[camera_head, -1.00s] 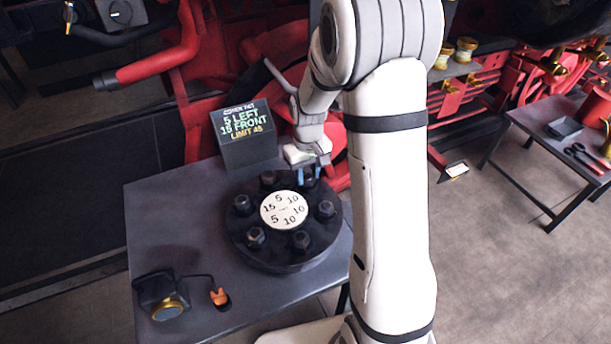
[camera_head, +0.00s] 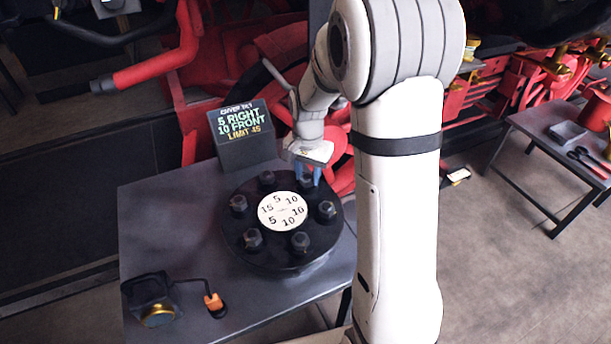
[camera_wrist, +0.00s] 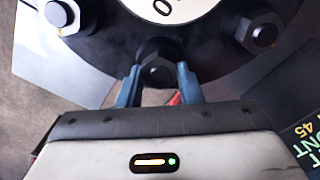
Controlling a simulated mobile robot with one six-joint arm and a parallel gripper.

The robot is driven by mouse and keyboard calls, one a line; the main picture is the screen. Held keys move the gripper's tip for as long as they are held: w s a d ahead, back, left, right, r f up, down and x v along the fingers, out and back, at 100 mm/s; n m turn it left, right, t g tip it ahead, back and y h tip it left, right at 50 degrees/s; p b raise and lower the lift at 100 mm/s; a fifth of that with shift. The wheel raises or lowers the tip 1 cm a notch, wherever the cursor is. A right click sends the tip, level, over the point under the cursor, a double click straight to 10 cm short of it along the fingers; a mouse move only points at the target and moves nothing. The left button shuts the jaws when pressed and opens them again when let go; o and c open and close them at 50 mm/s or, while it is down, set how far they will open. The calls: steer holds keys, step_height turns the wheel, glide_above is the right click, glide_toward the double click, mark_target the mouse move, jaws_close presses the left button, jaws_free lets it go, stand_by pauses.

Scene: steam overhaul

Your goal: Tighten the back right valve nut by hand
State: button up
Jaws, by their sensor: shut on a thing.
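The round black valve cover (camera_head: 235,225) lies on the grey table, with a ring of several dark hex nuts around a white number disc (camera_head: 283,211). My gripper (camera_head: 310,176) points down at the back right of the ring. Its blue fingers are shut on the back right nut (camera_wrist: 157,70), one finger on each side, as the wrist view shows (camera_wrist: 160,88). In the head view the fingers and wrist mostly hide this nut.
A dark display box (camera_head: 243,135) behind the cover reads 5 RIGHT, 10 FRONT, LIMIT 45. A black device with a gold ring (camera_head: 157,312) and an orange part (camera_head: 213,302) lie at the table's front left. Red machinery stands close behind. A side table (camera_head: 560,150) is at the right.

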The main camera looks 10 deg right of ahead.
mark_target(308, 176)
steer(key=shift+m, duration=1.1)
steer(key=o, duration=1)
step_height(308, 176, up, 7)
steer(key=shift+r+b, duration=0.2)
steer(key=shift+b, duration=0.35)
steer(key=shift+r, duration=0.25)
